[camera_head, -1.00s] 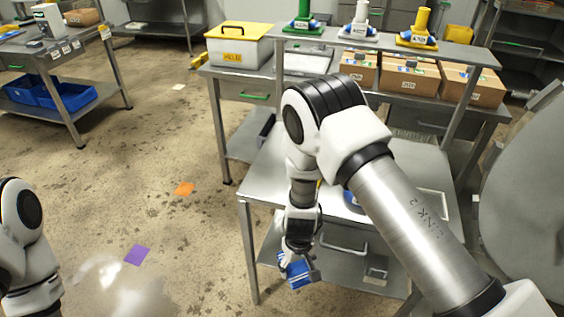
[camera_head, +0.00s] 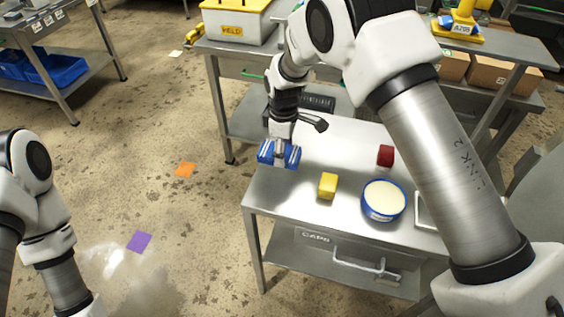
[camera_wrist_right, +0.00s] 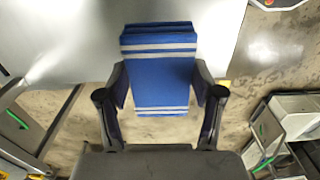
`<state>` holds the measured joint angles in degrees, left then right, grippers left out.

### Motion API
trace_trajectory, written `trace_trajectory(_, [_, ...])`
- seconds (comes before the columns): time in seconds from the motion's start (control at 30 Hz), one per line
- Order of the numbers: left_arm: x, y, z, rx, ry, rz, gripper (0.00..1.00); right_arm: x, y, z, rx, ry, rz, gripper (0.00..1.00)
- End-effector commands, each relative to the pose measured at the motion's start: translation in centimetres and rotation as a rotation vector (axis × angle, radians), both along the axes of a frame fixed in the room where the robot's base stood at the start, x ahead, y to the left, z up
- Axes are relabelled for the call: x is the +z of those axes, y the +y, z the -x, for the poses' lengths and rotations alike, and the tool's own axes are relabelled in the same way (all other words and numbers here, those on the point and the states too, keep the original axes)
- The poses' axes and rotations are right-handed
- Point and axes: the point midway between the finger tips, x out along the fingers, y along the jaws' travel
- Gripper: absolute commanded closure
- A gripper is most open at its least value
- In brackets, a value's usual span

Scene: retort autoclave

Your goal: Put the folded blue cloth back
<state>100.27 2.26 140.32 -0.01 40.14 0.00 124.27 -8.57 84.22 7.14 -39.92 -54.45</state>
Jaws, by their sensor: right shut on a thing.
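The folded blue cloth (camera_head: 279,154) has white stripes. It is held in my right gripper (camera_head: 281,148), near the left edge of the steel table in the head view. In the right wrist view the cloth (camera_wrist_right: 160,70) sits between the two fingers of my right gripper (camera_wrist_right: 160,100), which touch its sides. The steel table's surface (camera_wrist_right: 75,40) and the floor show behind it. I cannot tell how far the cloth is above the table. My left arm shows at the left edge of the head view, but its gripper is out of frame.
On the steel table (camera_head: 290,200) are a yellow block (camera_head: 327,186), a red block (camera_head: 385,155) and a round blue-and-white tin (camera_head: 384,201). A drawer with a handle (camera_head: 365,266) is below. A white box with a yellow lid (camera_head: 238,22) stands behind.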

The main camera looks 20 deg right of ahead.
Motion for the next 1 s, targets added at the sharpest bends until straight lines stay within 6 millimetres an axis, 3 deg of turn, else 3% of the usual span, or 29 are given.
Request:
trace_trajectory(0.1, [1.0,0.0,0.1,0.001,0.003,0.0,0.53,-2.6,0.0,0.1,-0.001,0.004,0.0,0.71])
trace_trajectory(0.4, [2.0,0.0,0.0,0.001,0.001,0.0,0.53,-7.5,0.0,0.2,-0.001,0.003,-0.001,0.71])
trace_trajectory(0.47, [2.0,0.0,0.0,0.001,0.001,0.0,0.53,-8.0,0.0,0.2,-0.001,0.001,-0.001,0.71])
trace_trajectory(0.5, [1.9,0.0,0.0,0.001,0.001,0.0,0.53,-8.0,0.0,0.1,-0.001,0.0,0.0,0.77])
trace_trajectory(0.8, [1.6,0.0,0.0,0.001,0.002,0.0,0.53,-8.5,0.0,0.1,-0.002,0.0,0.0,0.77])
trace_trajectory(0.83, [1.6,0.0,0.1,0.001,0.002,0.0,0.53,-8.5,0.1,0.1,-0.002,0.0,0.0,0.3])
trace_trajectory(0.9, [1.7,0.0,0.0,0.001,0.002,0.0,0.53,-8.4,0.0,0.1,-0.002,-0.001,-0.001,0.08])
trace_trajectory(1.0, [1.7,0.0,0.0,0.001,0.001,0.0,0.53,-8.4,0.1,0.1,-0.002,0.0,0.0,0.08])
